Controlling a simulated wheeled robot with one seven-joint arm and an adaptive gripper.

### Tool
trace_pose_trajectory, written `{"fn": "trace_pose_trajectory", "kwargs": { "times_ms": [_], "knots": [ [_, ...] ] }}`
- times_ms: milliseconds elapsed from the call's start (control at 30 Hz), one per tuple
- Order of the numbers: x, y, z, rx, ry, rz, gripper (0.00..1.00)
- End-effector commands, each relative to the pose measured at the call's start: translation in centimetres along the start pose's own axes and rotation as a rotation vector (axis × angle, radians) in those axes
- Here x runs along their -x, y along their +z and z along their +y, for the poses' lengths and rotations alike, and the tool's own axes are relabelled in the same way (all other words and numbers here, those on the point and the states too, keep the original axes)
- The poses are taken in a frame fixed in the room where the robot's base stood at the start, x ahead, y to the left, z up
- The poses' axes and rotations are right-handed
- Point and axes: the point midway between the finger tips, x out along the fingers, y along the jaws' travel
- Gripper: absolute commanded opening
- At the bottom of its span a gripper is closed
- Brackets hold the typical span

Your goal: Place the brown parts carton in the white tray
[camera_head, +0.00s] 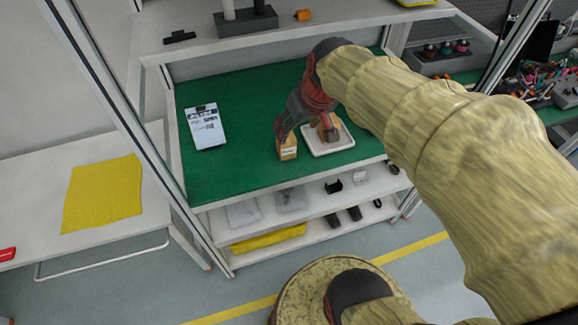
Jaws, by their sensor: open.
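A small brown carton (288,150) with a white label stands on the green mat, just left of the white tray (341,144). Another brown object (334,124) shows in the tray, partly hidden behind a finger; I cannot tell what it is. My gripper (305,132) points down with its fingers spread apart. One finger overlaps the top of the labelled carton, and the other is over the tray in front of the brown object. I cannot tell whether either finger touches anything. The jaws hold nothing visible between them.
The green mat (240,165) is clear around a clipboard (206,127) at the left. An upper shelf (300,37) overhangs the back, with a grey block (246,21) on it. Lower shelves hold bags and dark parts. A yellow cloth (103,193) lies on the left table.

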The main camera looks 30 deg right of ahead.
Motion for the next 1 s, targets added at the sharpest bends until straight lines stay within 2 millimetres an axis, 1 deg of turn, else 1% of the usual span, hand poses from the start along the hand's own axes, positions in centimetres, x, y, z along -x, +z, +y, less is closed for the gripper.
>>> {"fn": "trace_pose_trajectory", "kwargs": {
  "times_ms": [33,100,200,300,400,500,1000],
  "knots": [
    [1.9,1.4,-2.7,0.032,-0.011,0.016,0.60],
    [3.9,3.6,-5.4,0.053,-0.022,0.028,0.60],
    [5.8,6.6,-7.9,0.074,-0.035,0.042,0.60],
    [6.9,8.9,-9.2,0.085,-0.044,0.054,0.60],
    [7.4,10.3,-9.8,0.091,-0.049,0.059,0.60],
    [7.5,10.8,-9.9,0.091,-0.049,0.060,0.60],
    [7.5,10.7,-9.9,0.089,-0.049,0.060,0.60]
  ]
}}
